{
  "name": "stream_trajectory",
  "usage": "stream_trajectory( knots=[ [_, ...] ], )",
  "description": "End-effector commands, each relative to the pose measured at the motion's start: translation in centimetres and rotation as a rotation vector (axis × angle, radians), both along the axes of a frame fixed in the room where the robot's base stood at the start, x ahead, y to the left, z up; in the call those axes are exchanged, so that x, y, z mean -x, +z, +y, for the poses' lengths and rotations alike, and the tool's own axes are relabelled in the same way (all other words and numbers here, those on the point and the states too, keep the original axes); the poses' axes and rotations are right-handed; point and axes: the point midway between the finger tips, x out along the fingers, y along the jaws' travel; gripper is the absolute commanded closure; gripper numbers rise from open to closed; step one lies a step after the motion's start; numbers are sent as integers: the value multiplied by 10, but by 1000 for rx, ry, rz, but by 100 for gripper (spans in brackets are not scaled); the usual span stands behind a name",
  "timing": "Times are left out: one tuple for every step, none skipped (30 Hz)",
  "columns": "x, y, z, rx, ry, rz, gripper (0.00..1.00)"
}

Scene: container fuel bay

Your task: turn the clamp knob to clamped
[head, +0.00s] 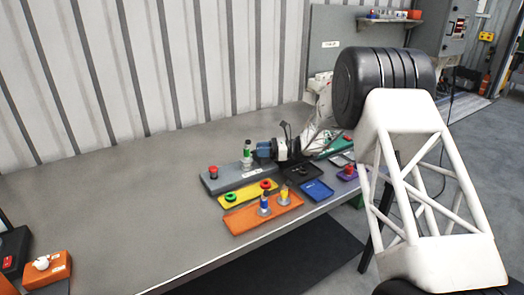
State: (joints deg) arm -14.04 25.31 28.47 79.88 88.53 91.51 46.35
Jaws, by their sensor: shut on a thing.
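A long grey block (222,182) lies on the bench with a red knob (213,170) at its left end. A green-topped upright piece (247,148) with a pale lower part stands toward its right end. My gripper (251,157) reaches in from the right, level with this upright piece. It looks shut on that piece, though the fingers are small and partly hidden. The labels are too small to read, so I cannot tell which knob is the clamp knob or how it is set.
In front lie a yellow plate (247,194) with green and red knobs, and an orange tray (270,216) holding upright pieces. Blue (317,191) and black (303,172) trays lie to the right. An orange box (60,270) with a white knob sits at lower left.

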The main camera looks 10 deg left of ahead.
Motion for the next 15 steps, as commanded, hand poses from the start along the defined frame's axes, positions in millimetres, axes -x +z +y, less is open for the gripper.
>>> stream_trajectory(
  knots=[
    [-1, 0, 1, 0, 39, -1, 93],
    [-1, 0, 1, 0, 61, 0, 93],
    [-1, 0, 1, 0, 89, 0, 93],
    [-1, 0, 1, 0, 110, 0, 93],
    [-1, 0, 1, 0, 128, 0, 93],
    [-1, 0, 1, 0, 150, 0, 93],
    [-1, 0, 1, 0, 166, 0, 93],
    [-1, 0, 1, 0, 179, 0, 93],
    [-1, 0, 1, -1, 196, 0, 93],
    [-1, 0, 1, 0, 208, 0, 93],
    [-1, 0, 1, 0, 217, 0, 93],
    [-1, 0, 1, 0, 227, -1, 93],
    [-1, 0, 1, -1, 234, -1, 93],
    [-1, 1, 1, -1, 240, -1, 93],
    [-1, 1, 1, 0, 246, -1, 93]
  ],
)
